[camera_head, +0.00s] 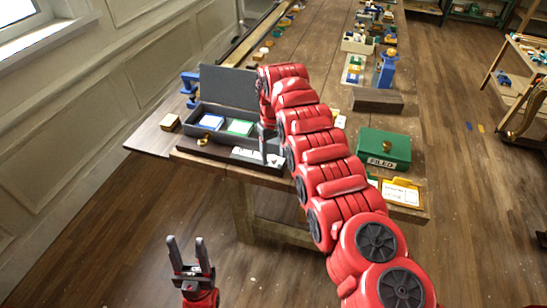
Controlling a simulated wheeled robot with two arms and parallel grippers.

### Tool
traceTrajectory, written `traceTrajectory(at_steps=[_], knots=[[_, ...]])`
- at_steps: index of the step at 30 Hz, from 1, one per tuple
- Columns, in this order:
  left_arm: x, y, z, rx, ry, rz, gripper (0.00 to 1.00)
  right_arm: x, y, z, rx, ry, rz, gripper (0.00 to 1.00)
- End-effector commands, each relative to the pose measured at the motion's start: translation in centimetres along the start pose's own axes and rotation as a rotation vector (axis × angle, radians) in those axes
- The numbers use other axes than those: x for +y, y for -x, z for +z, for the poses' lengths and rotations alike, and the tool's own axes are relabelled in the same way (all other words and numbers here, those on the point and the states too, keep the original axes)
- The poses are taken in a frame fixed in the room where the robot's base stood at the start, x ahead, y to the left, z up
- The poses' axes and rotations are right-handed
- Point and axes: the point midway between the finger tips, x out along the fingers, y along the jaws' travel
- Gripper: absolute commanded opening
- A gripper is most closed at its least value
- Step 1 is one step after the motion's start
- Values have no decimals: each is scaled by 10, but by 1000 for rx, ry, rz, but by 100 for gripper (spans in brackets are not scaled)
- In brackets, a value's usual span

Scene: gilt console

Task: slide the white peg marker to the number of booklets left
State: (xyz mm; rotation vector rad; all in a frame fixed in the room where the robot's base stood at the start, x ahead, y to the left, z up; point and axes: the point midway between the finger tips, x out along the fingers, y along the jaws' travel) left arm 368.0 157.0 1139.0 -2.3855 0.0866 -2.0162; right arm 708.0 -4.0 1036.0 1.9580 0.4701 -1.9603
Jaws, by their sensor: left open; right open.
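An open dark box (222,139) with its lid raised stands on the left end of the wooden table. In it lie a blue-edged booklet (211,122) and a green-edged booklet (240,127), in separate compartments. Small white pieces (243,152) show at the box's front right; I cannot tell which is the peg marker. My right gripper (265,150) is open, pointing down at the box's right front, partly hidden by my own red arm. I cannot tell whether it touches anything. My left gripper (187,246) is open and empty, low in front of the table.
A green box labelled FILED (384,149) and a yellow-edged card (401,192) are at the table's right front. A brown block (377,101) lies behind them.

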Motion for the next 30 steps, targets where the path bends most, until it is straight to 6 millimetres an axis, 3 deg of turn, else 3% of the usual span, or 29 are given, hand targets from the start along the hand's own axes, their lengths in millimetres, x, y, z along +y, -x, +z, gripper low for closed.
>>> traceTrajectory(at_steps=[5, 6, 16, 30], knots=[[0, -1, 0, 0, 0, 0, 50, 0, 1, 0, 1, 0, 0, 62], [0, -1, 0, 0, 0, 0, 50, 0, 1, 0, 1, 0, 0, 58], [0, 0, 0, 0, 0, 0, 50, 0, 1, 0, 1, 0, 0, 0], [0, 0, 0, 0, 0, 0, 50, 0, 1, 0, 0, 0, 0, 0]])
